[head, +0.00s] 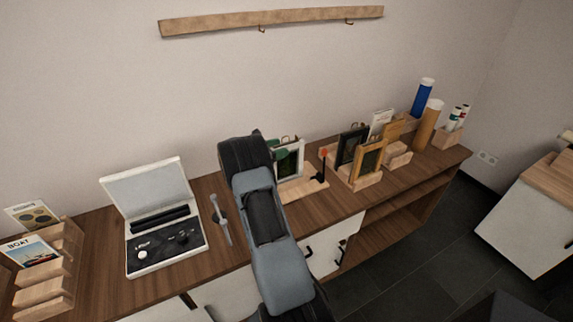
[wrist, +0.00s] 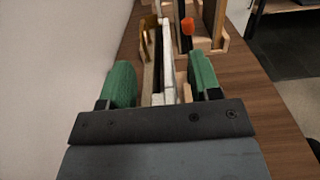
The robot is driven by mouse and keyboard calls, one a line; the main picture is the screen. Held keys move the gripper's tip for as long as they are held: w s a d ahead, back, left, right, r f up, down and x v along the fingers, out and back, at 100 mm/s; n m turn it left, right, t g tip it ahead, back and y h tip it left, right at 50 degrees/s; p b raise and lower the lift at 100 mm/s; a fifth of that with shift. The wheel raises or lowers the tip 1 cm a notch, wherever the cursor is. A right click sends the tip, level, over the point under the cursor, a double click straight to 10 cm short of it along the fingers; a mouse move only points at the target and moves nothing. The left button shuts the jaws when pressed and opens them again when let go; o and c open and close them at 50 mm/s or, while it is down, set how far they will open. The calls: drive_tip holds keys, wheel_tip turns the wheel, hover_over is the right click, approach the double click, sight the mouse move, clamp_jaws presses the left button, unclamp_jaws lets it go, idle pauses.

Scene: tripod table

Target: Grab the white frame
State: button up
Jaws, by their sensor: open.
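The white frame (head: 291,161) stands upright on a light wooden base (head: 302,188) on the brown cabinet top, partly hidden by my arm in the head view. In the wrist view the white frame (wrist: 168,62) shows nearly edge-on. My gripper (wrist: 162,76) is open, with one green finger pad on each side of the frame and a visible gap at both pads. In the head view my gripper (head: 284,150) is at the frame, mostly hidden behind my arm.
A black post with a red tip (head: 323,154) stands just right of the frame; its tip (wrist: 188,25) shows ahead of the right finger. A wooden holder (head: 366,182) with dark and gold frames is further right. An open white case (head: 139,270) lies left. The wall is close behind.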

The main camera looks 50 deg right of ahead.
clamp_jaws()
idle(0.4)
idle(0.4)
